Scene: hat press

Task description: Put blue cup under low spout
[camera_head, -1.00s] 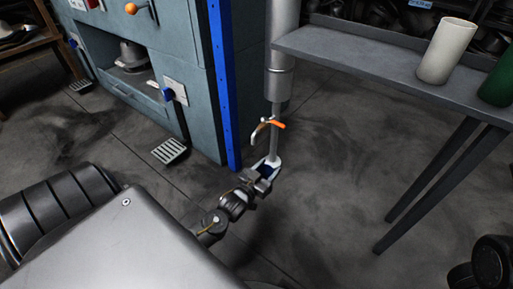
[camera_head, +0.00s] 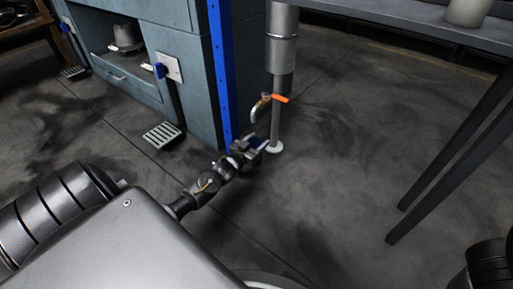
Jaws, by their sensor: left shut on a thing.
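A low spout (camera_head: 258,110) with an orange handle (camera_head: 280,98) sticks out to the left from a grey upright pipe (camera_head: 281,60), low above the floor. My left gripper (camera_head: 247,149) is just left of the pipe's foot, beneath the spout in the picture. It is shut on the blue cup (camera_head: 255,141), of which only a small dark blue part shows between the fingers. The rest of the cup is hidden by the gripper. I cannot tell whether the cup touches the floor. My right gripper is not in view.
A blue-grey cabinet (camera_head: 198,105) with a blue edge post (camera_head: 219,60) stands close left of the pipe. The floor between is clear.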

